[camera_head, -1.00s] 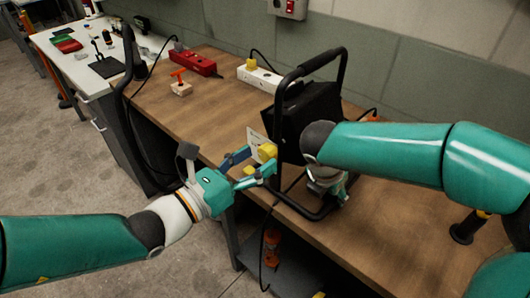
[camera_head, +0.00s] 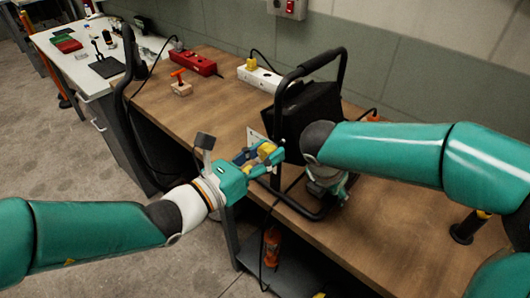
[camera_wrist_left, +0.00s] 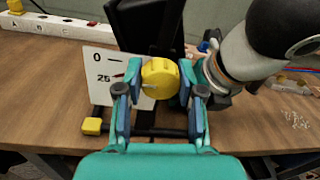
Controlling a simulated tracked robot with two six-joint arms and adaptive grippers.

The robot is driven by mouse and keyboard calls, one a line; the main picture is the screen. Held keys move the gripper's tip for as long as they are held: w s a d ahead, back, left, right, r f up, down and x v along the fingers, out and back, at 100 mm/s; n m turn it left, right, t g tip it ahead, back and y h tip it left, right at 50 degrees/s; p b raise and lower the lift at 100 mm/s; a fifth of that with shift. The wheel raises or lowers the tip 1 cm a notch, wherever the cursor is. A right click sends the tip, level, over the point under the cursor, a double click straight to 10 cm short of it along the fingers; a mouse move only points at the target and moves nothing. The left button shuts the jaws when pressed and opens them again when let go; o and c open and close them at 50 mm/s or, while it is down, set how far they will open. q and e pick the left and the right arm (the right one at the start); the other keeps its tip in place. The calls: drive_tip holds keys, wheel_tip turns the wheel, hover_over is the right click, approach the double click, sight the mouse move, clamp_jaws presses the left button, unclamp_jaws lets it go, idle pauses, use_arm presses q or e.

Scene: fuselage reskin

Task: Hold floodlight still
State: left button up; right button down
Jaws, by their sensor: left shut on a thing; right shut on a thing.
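The black floodlight (camera_head: 305,112) stands on the wooden workbench in its tubular frame. A yellow knob (camera_wrist_left: 160,79) sits at its side, in front of a white plate (camera_wrist_left: 104,66) marked 0 and 25. My left gripper (camera_head: 268,157) has its fingers on both sides of the yellow knob and is shut on it; the left wrist view shows this. My right gripper (camera_head: 328,184) is shut low on the floodlight's frame, beside the lamp. My right arm hides part of this grip, so the exact contact is unclear.
A red power strip (camera_head: 193,62) and a white power strip (camera_head: 259,76) lie along the wall. A cable hangs over the front edge. The bench's left part is mostly clear.

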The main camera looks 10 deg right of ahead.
use_arm(q)
drive_tip(key=shift+m, duration=1.4)
drive_tip(key=o, duration=1.1)
drive_tip(key=shift+o, duration=0.2)
drive_tip(key=v, duration=1.2)
